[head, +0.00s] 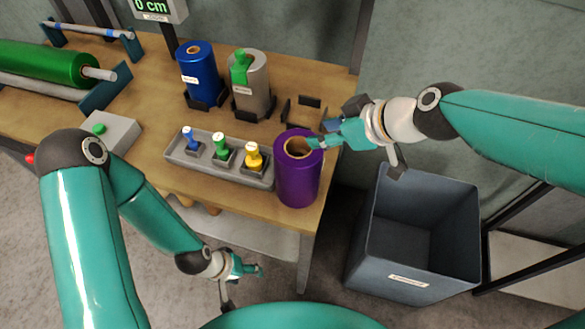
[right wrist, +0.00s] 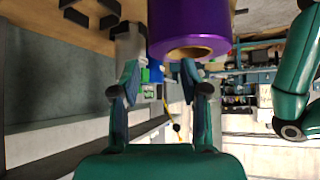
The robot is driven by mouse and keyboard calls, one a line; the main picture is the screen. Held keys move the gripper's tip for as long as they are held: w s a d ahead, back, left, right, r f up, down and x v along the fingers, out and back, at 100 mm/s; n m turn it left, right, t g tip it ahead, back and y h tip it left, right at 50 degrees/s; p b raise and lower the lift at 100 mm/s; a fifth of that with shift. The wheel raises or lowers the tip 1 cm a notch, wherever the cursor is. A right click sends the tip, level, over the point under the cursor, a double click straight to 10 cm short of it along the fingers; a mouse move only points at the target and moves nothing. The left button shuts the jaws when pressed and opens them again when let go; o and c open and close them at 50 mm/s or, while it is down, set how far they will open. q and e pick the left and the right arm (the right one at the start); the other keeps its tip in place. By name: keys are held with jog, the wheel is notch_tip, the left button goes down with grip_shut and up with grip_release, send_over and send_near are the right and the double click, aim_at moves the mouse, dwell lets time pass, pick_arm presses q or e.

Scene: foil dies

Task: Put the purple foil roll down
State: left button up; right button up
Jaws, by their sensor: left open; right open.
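The purple foil roll (head: 298,183) stands upright at the front right corner of the wooden table, its open core facing up in the head view. In the right wrist view the purple roll (right wrist: 188,22) fills the top middle, its core end towards my fingers. My right gripper (head: 326,138) is open beside the roll's upper right rim; its fingers (right wrist: 160,82) are apart with nothing clasped between them. Whether a finger touches the roll is unclear. My left gripper (head: 258,269) is open and empty, low in front of the table.
An empty holder (head: 303,109) sits behind the purple roll. Blue (head: 200,72) and grey (head: 250,85) rolls stand in holders at the back. A grey tray (head: 180,158) holds blue, green and yellow pieces. A grey bin (head: 414,196) stands right of the table.

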jog(key=x, duration=0.4)
jog(key=shift+a+f, duration=0.25)
jog(key=shift+f, duration=0.15)
grip_shut()
jog(key=shift+r, duration=0.15)
